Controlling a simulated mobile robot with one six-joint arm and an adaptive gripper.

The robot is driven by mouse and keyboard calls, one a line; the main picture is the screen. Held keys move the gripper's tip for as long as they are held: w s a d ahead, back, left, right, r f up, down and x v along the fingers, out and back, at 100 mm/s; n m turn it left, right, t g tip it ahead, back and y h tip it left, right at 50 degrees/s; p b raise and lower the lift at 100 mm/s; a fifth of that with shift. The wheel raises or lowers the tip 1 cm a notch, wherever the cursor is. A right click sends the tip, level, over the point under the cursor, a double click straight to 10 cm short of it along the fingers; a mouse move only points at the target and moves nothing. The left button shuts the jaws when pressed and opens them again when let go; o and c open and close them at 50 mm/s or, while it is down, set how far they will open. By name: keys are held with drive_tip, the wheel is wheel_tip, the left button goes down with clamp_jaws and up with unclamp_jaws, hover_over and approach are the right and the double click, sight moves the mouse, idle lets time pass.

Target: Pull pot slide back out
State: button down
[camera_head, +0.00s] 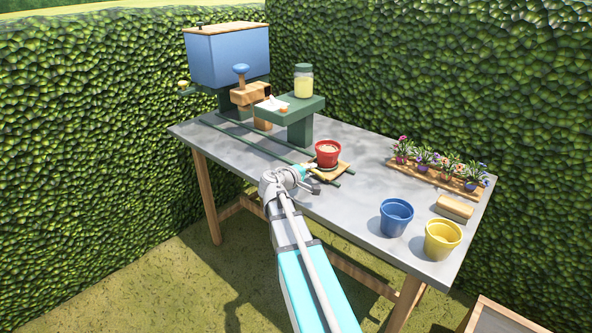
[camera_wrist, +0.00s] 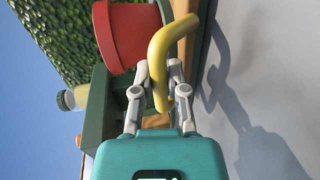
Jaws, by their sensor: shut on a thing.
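The pot slide is a wooden board (camera_head: 336,170) on two green rails (camera_head: 246,141). It sits near the front right end of the rails, clear of the machine. A red pot (camera_head: 328,150) with pale content stands on it on a dark round base; the pot also shows in the wrist view (camera_wrist: 125,38). My gripper (camera_head: 308,172) is at the slide's near side. In the wrist view my gripper (camera_wrist: 160,82) is shut on a curved yellow handle (camera_wrist: 172,38) beside the pot. The handle's joint with the board is hard to see.
The blue hopper (camera_head: 228,55) and green stand (camera_head: 290,106) with a jar (camera_head: 303,80) are at the back left. A flower tray (camera_head: 420,178), wooden block (camera_head: 455,206), blue pot (camera_head: 396,217) and yellow pot (camera_head: 442,239) stand right. The table between is clear.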

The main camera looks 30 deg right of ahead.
drive_tip(key=shift+s+d, duration=0.45)
drive_tip(key=shift+s, duration=0.45)
drive_tip(key=c, duration=0.6)
unclamp_jaws()
drive_tip(key=shift+s+a, duration=0.1)
drive_tip(key=shift+c, duration=0.2)
